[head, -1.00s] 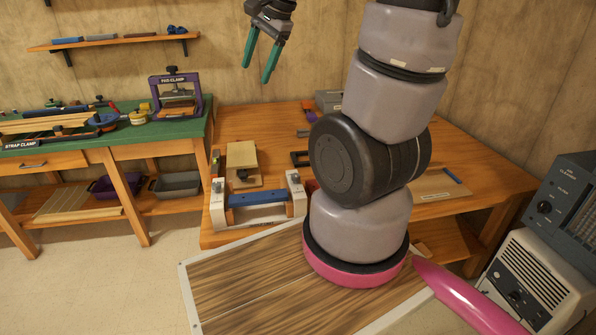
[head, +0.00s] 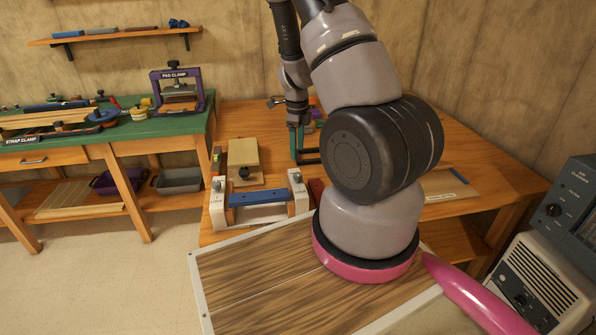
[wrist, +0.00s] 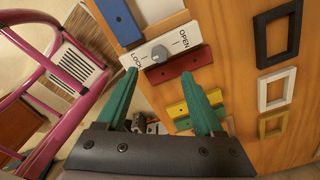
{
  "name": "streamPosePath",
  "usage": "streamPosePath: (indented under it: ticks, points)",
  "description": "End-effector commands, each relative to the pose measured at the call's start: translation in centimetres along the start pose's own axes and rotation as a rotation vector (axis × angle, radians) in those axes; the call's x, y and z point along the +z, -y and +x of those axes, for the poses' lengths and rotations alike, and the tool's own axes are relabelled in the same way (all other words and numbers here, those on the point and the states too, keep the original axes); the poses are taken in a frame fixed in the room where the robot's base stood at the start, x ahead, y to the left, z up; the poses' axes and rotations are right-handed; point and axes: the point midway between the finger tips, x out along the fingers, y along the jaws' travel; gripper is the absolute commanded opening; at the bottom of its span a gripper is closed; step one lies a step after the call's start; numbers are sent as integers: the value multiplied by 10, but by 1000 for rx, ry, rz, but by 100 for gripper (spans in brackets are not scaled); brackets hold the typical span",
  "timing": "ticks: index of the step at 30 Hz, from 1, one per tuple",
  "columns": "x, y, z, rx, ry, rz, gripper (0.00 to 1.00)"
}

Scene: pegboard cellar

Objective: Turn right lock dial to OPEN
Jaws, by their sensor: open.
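The right lock dial (wrist: 160,53) is a small grey knob on a white plate (wrist: 180,42), with LOCK printed at one end and OPEN at the other in the wrist view. I cannot clearly tell which mark it points to. In the head view the right white post (head: 298,190) stands at the right end of a blue bar (head: 258,198). The left post (head: 217,206) carries another dial. My gripper (head: 297,142) is open and empty, teal fingers pointing down, beyond the fixture. In the wrist view the plate lies past the fingertips (wrist: 165,78), apart from them.
A red block (wrist: 180,66) lies beside the dial plate. Black (wrist: 277,34), white (wrist: 276,89) and tan (wrist: 272,124) frames lie on the wooden table. A wooden board with a black knob (head: 243,162) stands behind the blue bar.

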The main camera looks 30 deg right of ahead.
Motion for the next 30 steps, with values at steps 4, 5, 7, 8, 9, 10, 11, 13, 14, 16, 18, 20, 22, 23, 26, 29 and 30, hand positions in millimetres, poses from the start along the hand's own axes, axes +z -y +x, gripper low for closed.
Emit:
streamPosePath:
  ticks: [4, 5, 7, 8, 9, 10, 11, 13, 14, 16, 18, 20, 22, 23, 26, 29, 30]
  points:
    - [-2, 0, 26, 4, -3, 0, 69]
    - [-2, -1, 33, 4, -3, 0, 69]
    - [-2, -1, 47, 5, -2, 0, 69]
    - [-2, -1, 52, 5, -2, 1, 69]
    - [-2, 0, 60, 4, -2, 0, 69]
    - [-2, -1, 65, 4, -1, -1, 69]
    - [-1, 0, 69, 3, -1, 0, 69]
    - [-1, 0, 79, 3, -1, -2, 69]
    - [-1, 0, 83, 2, -1, -2, 69]
    - [-1, -1, 89, 3, 0, -3, 69]
    - [-1, -1, 94, 2, 0, -3, 69]
    - [0, 0, 96, 1, 1, -2, 69]
    - [0, 0, 97, 1, 1, -2, 69]
    - [0, 0, 97, 1, 1, -2, 69]
    - [0, 0, 96, 1, 1, -3, 69]
    - [0, 0, 96, 1, 1, -3, 58]
    - [0, 0, 96, 1, 1, -3, 42]
